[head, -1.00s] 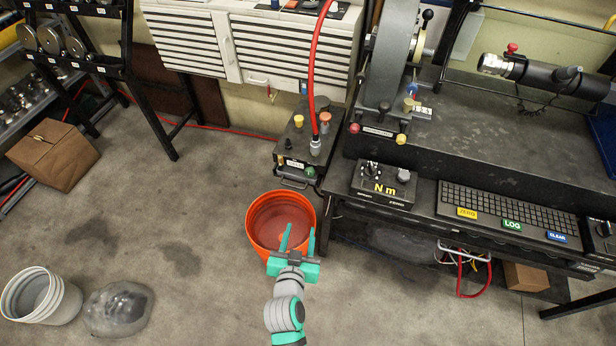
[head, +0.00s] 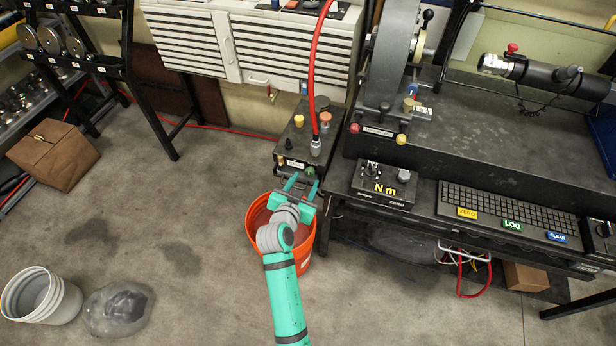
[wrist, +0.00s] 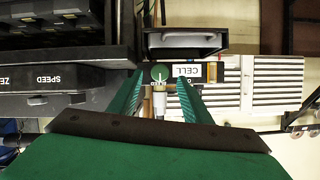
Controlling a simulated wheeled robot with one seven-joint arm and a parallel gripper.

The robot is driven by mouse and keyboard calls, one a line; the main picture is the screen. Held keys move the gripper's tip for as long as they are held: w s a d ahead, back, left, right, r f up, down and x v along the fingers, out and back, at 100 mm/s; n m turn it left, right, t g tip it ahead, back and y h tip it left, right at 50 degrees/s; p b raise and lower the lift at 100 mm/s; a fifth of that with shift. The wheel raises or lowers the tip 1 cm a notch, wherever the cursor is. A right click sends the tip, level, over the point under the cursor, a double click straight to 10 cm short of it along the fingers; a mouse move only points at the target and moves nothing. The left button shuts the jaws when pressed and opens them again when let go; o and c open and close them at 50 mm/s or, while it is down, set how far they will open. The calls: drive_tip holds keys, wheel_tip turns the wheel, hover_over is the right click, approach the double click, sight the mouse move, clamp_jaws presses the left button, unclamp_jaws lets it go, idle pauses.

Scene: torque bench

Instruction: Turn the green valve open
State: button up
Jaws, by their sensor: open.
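The green valve (head: 310,170) is a small round knob on the front face of a dark box (head: 290,150) beside the bench. In the wrist view, the green valve (wrist: 159,73) shows a pale pointer line and lies between my fingertips. My gripper (head: 302,184) is open with nothing in its jaws, just in front of the box's lower front. In the wrist view, the fingers of my gripper (wrist: 160,84) stand either side of the knob; I cannot tell whether they reach its depth or touch it.
An orange bucket (head: 308,255) stands on the floor under my gripper. A red hose (head: 313,70) rises from the box top, near yellow (head: 298,120) and orange (head: 325,117) knobs. The bench (head: 470,150) is to the right.

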sight(309, 175)
drive_tip(key=shift+x, duration=2.05)
drive_tip(key=c, duration=1)
drive_tip(key=shift+d, duration=0.2)
drive_tip(key=shift+a+r, duration=0.1)
drive_tip(key=shift+a, duration=0.05)
